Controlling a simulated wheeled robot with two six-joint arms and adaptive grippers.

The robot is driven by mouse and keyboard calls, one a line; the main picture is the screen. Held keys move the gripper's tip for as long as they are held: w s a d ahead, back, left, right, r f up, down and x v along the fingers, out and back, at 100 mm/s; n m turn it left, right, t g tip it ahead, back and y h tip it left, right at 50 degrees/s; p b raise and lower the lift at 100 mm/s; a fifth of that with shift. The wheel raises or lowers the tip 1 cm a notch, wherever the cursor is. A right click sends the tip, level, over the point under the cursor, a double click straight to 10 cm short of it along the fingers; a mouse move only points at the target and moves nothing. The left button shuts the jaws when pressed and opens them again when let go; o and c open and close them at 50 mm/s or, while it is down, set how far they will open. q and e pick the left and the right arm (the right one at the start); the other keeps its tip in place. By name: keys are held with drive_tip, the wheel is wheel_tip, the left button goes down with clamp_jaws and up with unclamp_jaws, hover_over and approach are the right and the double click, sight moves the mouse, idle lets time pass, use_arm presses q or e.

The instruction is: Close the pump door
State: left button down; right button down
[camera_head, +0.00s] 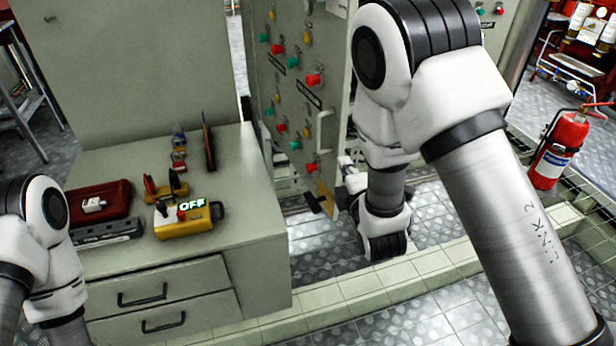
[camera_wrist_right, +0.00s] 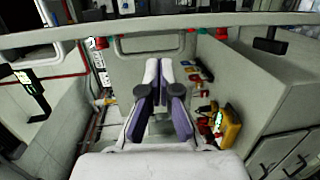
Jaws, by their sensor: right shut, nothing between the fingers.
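The pump door (camera_head: 290,90) is a tall grey-green panel with rows of red, green and yellow buttons. It stands swung out, at an angle, in the middle of the head view. A pale bar handle (camera_head: 322,130) sits near its right edge. My right gripper is mostly hidden behind my arm, low beside the door's right edge. In the right wrist view my right gripper (camera_wrist_right: 158,72) has its fingers together and empty, pointing toward a handle and a grey panel edge; contact cannot be told. My left arm shows at the lower left, its gripper out of frame.
A grey cabinet (camera_head: 175,285) with two drawers stands left of the door. On it are a yellow box (camera_head: 185,222) marked OFF, a red case (camera_head: 98,203) and padlocks. A fire extinguisher (camera_head: 560,150) stands at right. A tiled ledge (camera_head: 350,290) crosses the floor.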

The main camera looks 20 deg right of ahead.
sight(330, 129)
use_arm(q)
wheel_tip(330, 129, down, 4)
drive_tip(key=shift+r+b, duration=0.1)
drive_tip(key=shift+b, duration=0.95)
use_arm(e)
drive_tip(key=shift+t, duration=0.6)
drive_tip(key=w, duration=0.3)
drive_tip(key=w+r, duration=0.1)
drive_tip(key=w, duration=0.3)
drive_tip(key=w+r, duration=0.1)
drive_tip(key=w, duration=0.3)
drive_tip(key=shift+w+r, duration=0.1)
drive_tip(key=shift+r, duration=0.05)
